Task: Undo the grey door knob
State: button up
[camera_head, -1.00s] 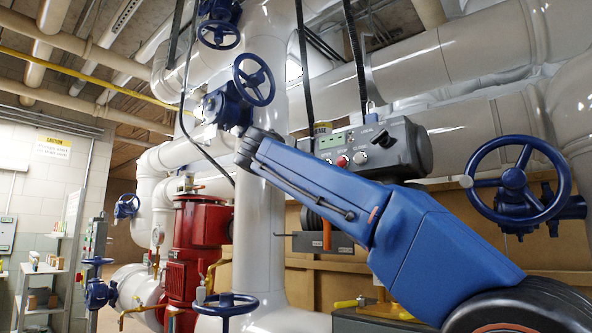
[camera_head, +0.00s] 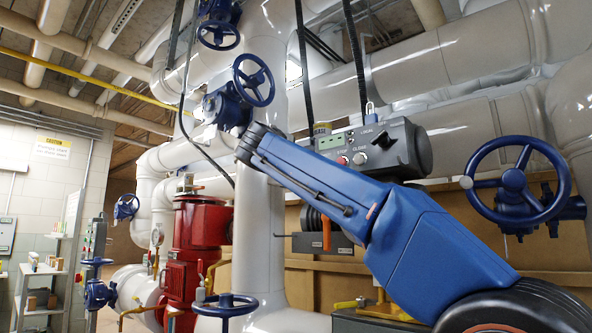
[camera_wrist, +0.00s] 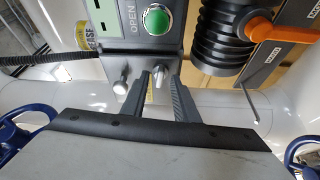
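The grey door knob (camera_wrist: 159,77) shows in the wrist view as a small light-grey metal stub at the lower edge of the grey control box (camera_wrist: 153,47). My gripper (camera_wrist: 160,78) has its two dark fingers apart, one on each side of this knob, with a gap visible between them. I cannot tell whether either finger touches it. A second, similar grey knob (camera_wrist: 121,84) sits to the left, outside the fingers. In the head view the control box (camera_head: 400,150) stands behind my blue arm; the knobs and my fingertips are hidden there.
A green button (camera_wrist: 157,20) is above the knob. A black ribbed cylinder (camera_wrist: 220,45) and an orange-handled lever (camera_wrist: 265,29) are close on the right. In the head view, a blue handwheel (camera_head: 515,180) stands right of my arm and white pipes (camera_head: 270,200) stand behind it.

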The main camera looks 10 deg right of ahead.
jog(key=shift+s, duration=0.1)
jog(key=r+v, duration=0.1)
jog(key=v, duration=1.6)
jog(key=shift+f, duration=0.5)
jog(key=shift+s+a, duration=0.1)
jog(key=s+d+f+m+g+y, duration=0.15)
jog(key=d+f, duration=0.35)
jog(key=f, duration=0.6)
jog(key=s+d+f+g+y, duration=0.1)
jog(key=s+d+f+g, duration=0.3)
jog(key=f, duration=0.8)
jog(key=d+f+m+g+y, duration=0.1)
jog(key=d+f+y, duration=0.1)
jog(key=d+f, duration=0.7)
jog(key=s+f+m+g+y, duration=0.1)
jog(key=s+f+m, duration=0.1)
jog(key=s+f, duration=0.5)
jog(key=s+f+m+g+y, duration=0.2)
jog(key=s+f, duration=0.5)
jog(key=f, duration=1)
jog(key=s+a+f+m+g+y, duration=0.1)
jog(key=s+f+m, duration=0.3)
jog(key=f, duration=0.9)
jog(key=s+y, duration=0.1)
jog(key=s, duration=0.2)
jog(key=shift+s, duration=0.35)
jog(key=shift+g, duration=0.25)
